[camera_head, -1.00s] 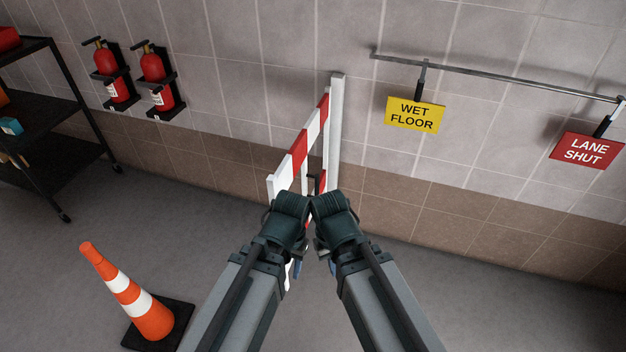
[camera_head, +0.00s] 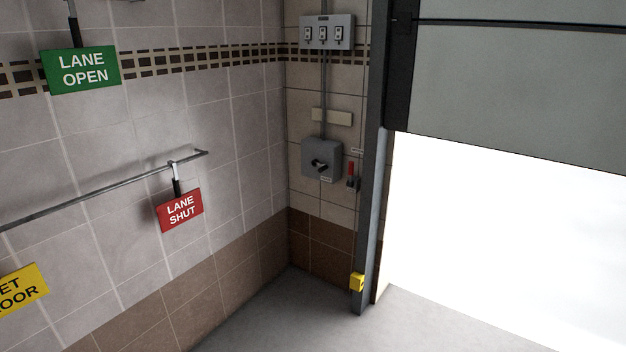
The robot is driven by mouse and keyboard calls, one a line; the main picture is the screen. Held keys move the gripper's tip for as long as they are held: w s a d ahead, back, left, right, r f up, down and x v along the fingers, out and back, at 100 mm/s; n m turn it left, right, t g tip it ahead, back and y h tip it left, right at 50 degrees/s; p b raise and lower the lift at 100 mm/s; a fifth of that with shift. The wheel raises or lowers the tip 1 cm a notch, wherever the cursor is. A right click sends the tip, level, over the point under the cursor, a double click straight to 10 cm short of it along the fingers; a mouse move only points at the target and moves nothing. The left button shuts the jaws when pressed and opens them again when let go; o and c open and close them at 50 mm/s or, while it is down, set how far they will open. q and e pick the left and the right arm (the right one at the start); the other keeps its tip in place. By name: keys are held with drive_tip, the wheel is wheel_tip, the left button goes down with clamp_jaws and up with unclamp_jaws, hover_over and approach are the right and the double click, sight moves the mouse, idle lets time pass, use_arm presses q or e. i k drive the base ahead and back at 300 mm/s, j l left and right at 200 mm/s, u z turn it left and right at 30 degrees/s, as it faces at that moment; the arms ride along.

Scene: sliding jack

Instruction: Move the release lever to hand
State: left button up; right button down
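A small lever with a red grip (camera_head: 351,169) is on the wall to the left of the door frame, just right of a grey box. It stands roughly upright above a dark mount (camera_head: 352,184). Whether it is the release lever, and any marking for hand, is too small to tell. Neither of my grippers is in view.
A grey switch panel (camera_head: 327,32) sits above the box. The door post (camera_head: 371,200) carries a yellow block (camera_head: 357,282) low down. A rail (camera_head: 100,190) on the left wall holds a red LANE SHUT sign (camera_head: 180,210). A green LANE OPEN sign (camera_head: 80,70) hangs higher. The floor (camera_head: 290,315) is clear.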

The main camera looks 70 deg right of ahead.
sight(350, 183)
drive_tip(key=l+z, duration=0.1)
drive_tip(key=z, duration=2.5)
drive_tip(key=i+l, duration=0.2)
drive_tip(key=i, duration=0.25)
drive_tip(key=i+l, duration=0.25)
drive_tip(key=i, duration=0.2)
drive_tip(key=i+j, duration=0.2)
drive_tip(key=i, duration=0.5)
drive_tip(key=i+j+u, duration=0.1)
drive_tip(key=i+j, duration=0.15)
drive_tip(key=i, duration=0.45)
drive_tip(key=i+j, duration=0.15)
drive_tip(key=i, duration=0.55)
drive_tip(key=j+u, duration=0.05)
